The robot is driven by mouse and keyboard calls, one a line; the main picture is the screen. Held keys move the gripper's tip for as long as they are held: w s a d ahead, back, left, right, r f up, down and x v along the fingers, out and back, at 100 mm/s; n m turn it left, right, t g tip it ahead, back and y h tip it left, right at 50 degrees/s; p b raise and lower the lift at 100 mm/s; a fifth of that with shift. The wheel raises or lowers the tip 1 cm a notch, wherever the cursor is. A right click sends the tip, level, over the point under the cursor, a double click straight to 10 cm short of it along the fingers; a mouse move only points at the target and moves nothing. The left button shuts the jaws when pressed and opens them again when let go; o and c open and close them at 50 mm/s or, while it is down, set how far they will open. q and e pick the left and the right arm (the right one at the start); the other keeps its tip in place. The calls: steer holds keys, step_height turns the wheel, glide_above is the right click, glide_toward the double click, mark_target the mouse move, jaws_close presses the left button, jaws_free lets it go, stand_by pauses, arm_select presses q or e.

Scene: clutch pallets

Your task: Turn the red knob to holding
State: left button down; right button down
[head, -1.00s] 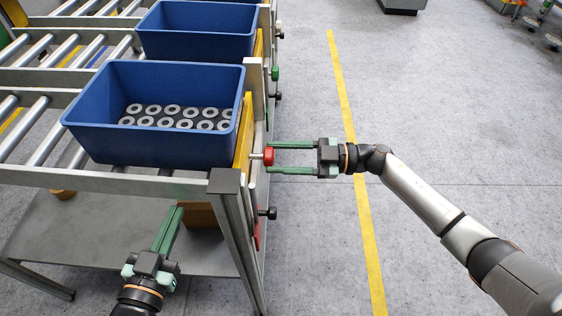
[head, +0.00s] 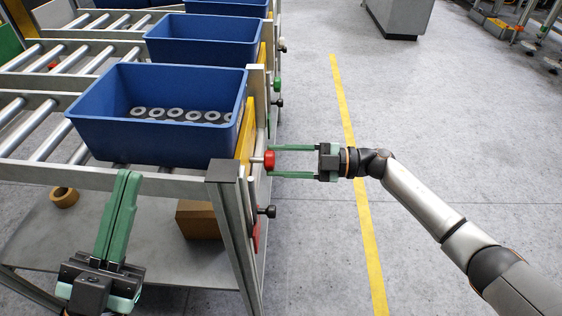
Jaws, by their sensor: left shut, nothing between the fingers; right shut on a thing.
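The red knob (head: 268,160) sticks out from the right side of the roller rack, beside the yellow plate at the nearest blue bin. My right gripper (head: 272,161) reaches in from the right with its green fingers level, one on the far side and one on the near side of the knob. It is shut on the red knob. My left gripper (head: 128,176) is shut and empty, its green fingers together and pointing up in front of the near rail, below the nearest bin. Any marking for holding cannot be made out.
The nearest blue bin (head: 88,132) holds several grey rings; more blue bins stand behind it. A green knob (head: 277,84) and black knobs (head: 267,211) stick out along the rack's right side. A brown box (head: 197,220) sits on the lower shelf. The floor right of the rack is open.

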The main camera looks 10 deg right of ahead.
arm_select(q)
steer(key=f+b, duration=0.1)
steer(key=b, duration=0.1)
steer(key=s+f+h+b, duration=0.1)
steer(key=shift+d+f+b, duration=0.2)
steer(key=shift+f+b, duration=0.2)
arm_select(e)
steer(key=n, duration=0.8)
steer(key=shift+w+n, duration=0.1)
steer(key=shift+n, duration=0.3)
steer(key=shift+c, duration=1.4)
jaws_free()
steer(key=shift+r, duration=0.1)
arm_select(q)
steer(key=shift+r+m+p, duration=0.3)
steer(key=shift+r+p, duration=0.3)
steer(key=shift+p, duration=0.05)
arm_select(e)
steer(key=s+d, duration=0.2)
steer(key=d, duration=1)
steer(key=shift+s+d, duration=0.2)
steer(key=shift+s, duration=0.05)
